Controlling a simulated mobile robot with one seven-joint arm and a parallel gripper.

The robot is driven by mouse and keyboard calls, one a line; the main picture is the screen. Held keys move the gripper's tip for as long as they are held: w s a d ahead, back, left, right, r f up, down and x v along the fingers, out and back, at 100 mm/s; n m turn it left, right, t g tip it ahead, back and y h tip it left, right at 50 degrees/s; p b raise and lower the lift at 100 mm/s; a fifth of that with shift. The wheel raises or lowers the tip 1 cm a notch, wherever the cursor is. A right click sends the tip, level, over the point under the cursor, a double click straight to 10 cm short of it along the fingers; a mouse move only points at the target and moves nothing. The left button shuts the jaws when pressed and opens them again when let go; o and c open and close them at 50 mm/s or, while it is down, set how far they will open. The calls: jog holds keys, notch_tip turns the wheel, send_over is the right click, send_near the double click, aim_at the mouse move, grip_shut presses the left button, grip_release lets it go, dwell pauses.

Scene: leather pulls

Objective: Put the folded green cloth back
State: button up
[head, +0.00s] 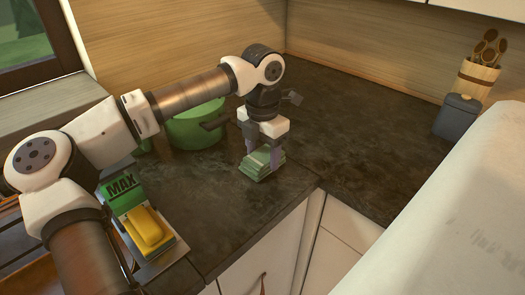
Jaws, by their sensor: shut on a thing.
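The folded green cloth (262,165) is a small stack of pale and darker green layers. It is at the front part of the dark counter, near the inner corner of its edge. My gripper (264,160) points down and is shut on the cloth, with a finger on each side of it. The cloth is at or just above the counter top; I cannot tell whether it touches. My arm reaches across from the left and hides part of the counter behind it.
A green pot (195,125) stands behind my arm, left of the cloth. A grey box (456,117) and a utensil holder (477,82) stand far right. The dark counter (350,130) right of my gripper is clear.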

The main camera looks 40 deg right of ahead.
aim_at(262, 156)
jog(key=o, duration=0.9)
jog(key=shift+f, duration=0.1)
jog(key=shift+o, duration=0.2)
notch_tip(262, 156, up, 12)
jog(key=shift+r, duration=0.2)
jog(key=shift+f, duration=0.1)
